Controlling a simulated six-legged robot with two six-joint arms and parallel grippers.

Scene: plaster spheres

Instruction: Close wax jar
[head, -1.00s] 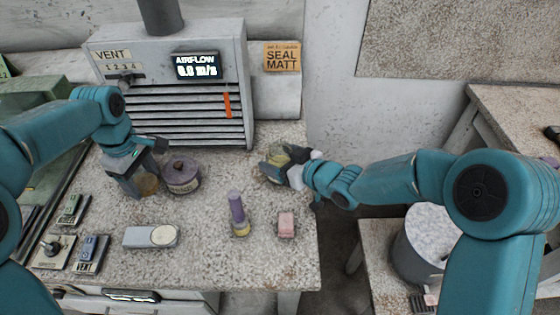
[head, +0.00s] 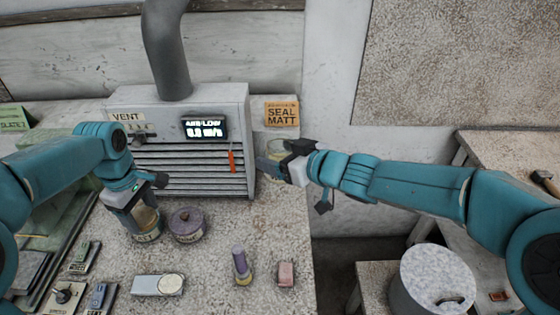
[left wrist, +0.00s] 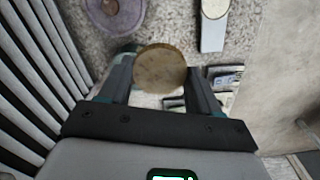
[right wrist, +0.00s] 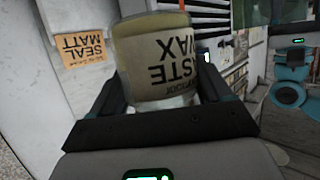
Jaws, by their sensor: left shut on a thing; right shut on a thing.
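A wax jar (right wrist: 160,62), pale with a label showing "WAX" upside down in the right wrist view, is between the fingers of my right gripper (right wrist: 175,95). My right gripper (head: 275,165) is shut on it near the vent box's right side; the head view shows little of the jar.
The table's middle is clear.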

